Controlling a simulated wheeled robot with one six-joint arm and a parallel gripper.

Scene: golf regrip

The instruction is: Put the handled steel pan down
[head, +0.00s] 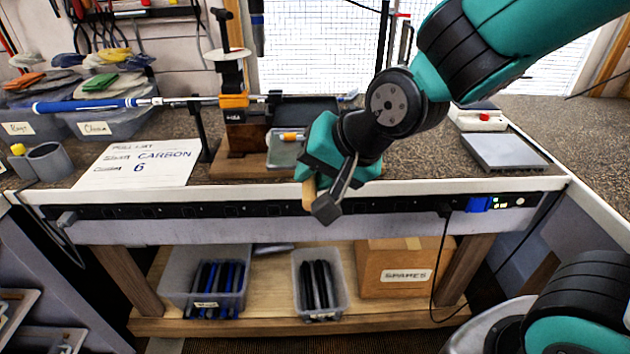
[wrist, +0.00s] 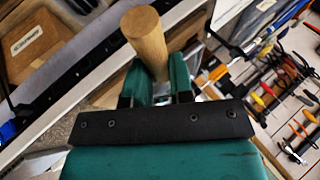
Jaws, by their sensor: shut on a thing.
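My gripper (head: 316,178) is at the front edge of the bench, shut on a round wooden handle (head: 308,196). In the wrist view the handle (wrist: 147,42) stands out between the two teal fingers of my gripper (wrist: 155,85). A small grey pan (head: 284,155) shows just left of and behind my gripper in the head view, with an orange and white item (head: 291,136) at its far side. The join between pan and handle is hidden by my gripper. I cannot tell whether the pan touches the bench.
A wooden-based stand (head: 235,165) holds a blue-gripped club (head: 85,104) close on the left. A paper sign (head: 138,165) lies farther left. A black tray (head: 308,110) is behind. A grey flat plate (head: 502,152) lies right. Bench top between my gripper and that plate looks clear.

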